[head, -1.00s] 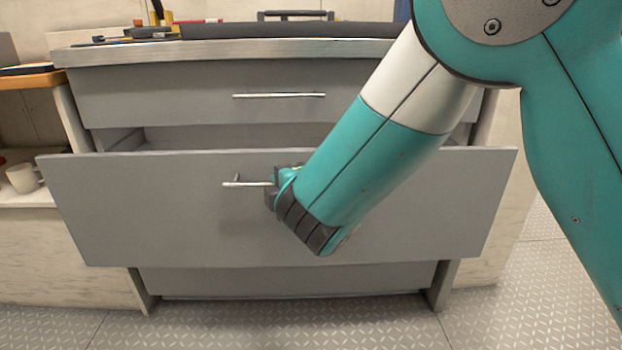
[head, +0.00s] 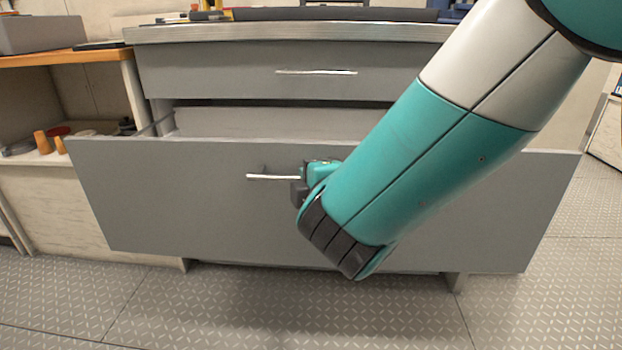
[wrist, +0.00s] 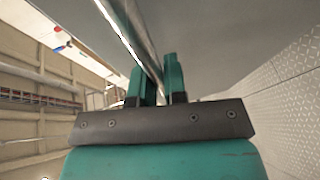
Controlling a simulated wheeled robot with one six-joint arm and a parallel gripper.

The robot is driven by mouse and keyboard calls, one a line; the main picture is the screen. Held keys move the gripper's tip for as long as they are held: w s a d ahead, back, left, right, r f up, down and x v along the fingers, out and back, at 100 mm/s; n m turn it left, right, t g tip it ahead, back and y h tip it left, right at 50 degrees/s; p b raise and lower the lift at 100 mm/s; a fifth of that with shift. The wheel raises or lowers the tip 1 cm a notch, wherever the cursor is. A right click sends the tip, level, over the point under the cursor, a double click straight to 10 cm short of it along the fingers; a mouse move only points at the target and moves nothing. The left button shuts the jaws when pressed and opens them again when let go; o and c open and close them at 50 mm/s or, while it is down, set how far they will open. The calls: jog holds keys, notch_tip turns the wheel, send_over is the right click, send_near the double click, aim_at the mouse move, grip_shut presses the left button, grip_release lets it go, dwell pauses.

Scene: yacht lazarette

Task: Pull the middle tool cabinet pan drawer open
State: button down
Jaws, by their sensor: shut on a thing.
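The middle drawer (head: 190,215) of the grey tool cabinet stands well out from the cabinet body, with its open top showing behind the front panel. Its thin metal bar handle (head: 272,177) runs level across the front. My gripper (head: 305,182) is shut on this handle toward its right part; my wrist and forearm hide the handle's right end. In the wrist view the handle (wrist: 125,35) passes between the two teal fingers (wrist: 160,82), beside the grey drawer front (wrist: 210,35). The drawer's inside is mostly hidden by its front.
The shut top drawer (head: 240,72) with its own bar handle (head: 316,72) sits above, under the metal-edged worktop (head: 290,32). A wooden shelf unit (head: 60,57) with small items stands at left. The patterned floor (head: 300,310) in front is clear.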

jog(key=shift+s+a, duration=0.1)
jog(key=shift+a, duration=0.2)
jog(key=c, duration=1.3)
grip_release()
jog(key=shift+c, duration=0.2)
jog(key=shift+o, duration=0.8)
jog(key=shift+d, duration=0.2)
jog(key=b+v, duration=0.9)
jog(key=v, duration=0.8)
jog(key=shift+b, duration=0.35)
jog(key=shift+d+r, duration=0.1)
jog(key=shift+r, duration=0.05)
